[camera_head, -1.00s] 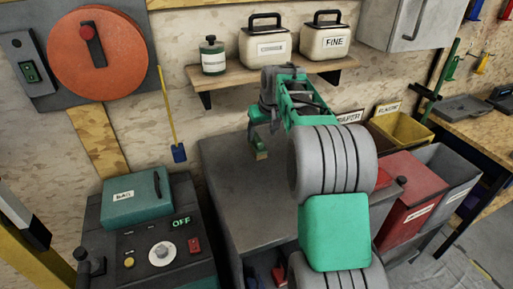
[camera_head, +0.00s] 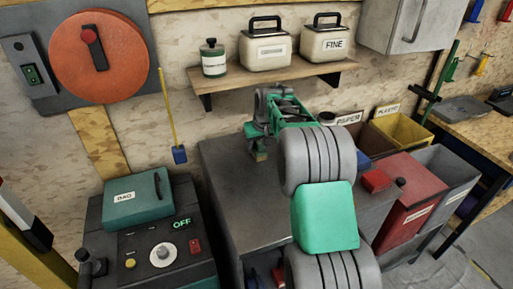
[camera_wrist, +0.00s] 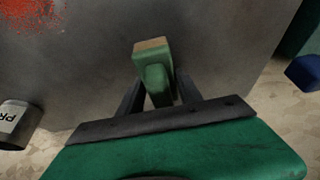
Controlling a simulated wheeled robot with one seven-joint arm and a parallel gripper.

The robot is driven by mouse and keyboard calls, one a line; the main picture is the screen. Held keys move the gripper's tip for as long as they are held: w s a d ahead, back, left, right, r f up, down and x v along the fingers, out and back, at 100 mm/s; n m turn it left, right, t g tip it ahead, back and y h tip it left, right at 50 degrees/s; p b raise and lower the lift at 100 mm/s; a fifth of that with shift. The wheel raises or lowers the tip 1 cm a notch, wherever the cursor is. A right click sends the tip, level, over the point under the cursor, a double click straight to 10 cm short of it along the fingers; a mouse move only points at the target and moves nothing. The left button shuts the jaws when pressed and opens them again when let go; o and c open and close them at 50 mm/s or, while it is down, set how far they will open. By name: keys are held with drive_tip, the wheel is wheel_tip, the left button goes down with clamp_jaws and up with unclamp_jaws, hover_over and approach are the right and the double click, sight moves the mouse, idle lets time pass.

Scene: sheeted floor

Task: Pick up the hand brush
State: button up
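The hand brush, a green piece with a tan end (camera_wrist: 154,68), shows in the middle of the wrist view over the grey table. In the head view its tan end (camera_head: 261,157) shows just below my gripper (camera_head: 259,141), near the back of the table. In the wrist view my gripper (camera_wrist: 158,78) has its two dark fingers on either side of the green part. The fingers look open, with a narrow gap at the right finger; contact at the left one is unclear. Much of the brush is hidden in the head view by my gripper.
The grey table (camera_head: 226,178) is mostly bare, with a red patch (camera_wrist: 32,12) in the wrist view. A labelled jar (camera_wrist: 14,122) stands at its edge. A shelf (camera_head: 290,74) with containers (camera_head: 265,50) is above. Red and yellow bins (camera_head: 403,132) stand at right.

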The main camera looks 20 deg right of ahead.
clamp_jaws()
idle(0.3)
drive_tip(key=shift+r, duration=0.5)
drive_tip(key=r, duration=0.3)
drive_tip(key=shift+s+d, duration=0.1)
drive_tip(key=shift+d, duration=0.1)
drive_tip(key=s+d+r, duration=0.3)
drive_tip(key=s+r, duration=0.1)
drive_tip(key=s, duration=0.2)
drive_tip(key=s+d+r+b, duration=0.1)
drive_tip(key=s+d+r, duration=0.2)
drive_tip(key=s+r, duration=0.2)
drive_tip(key=shift+s+d+b, duration=0.3)
drive_tip(key=shift+s+d, duration=0.05)
drive_tip(key=shift+s, duration=0.1)
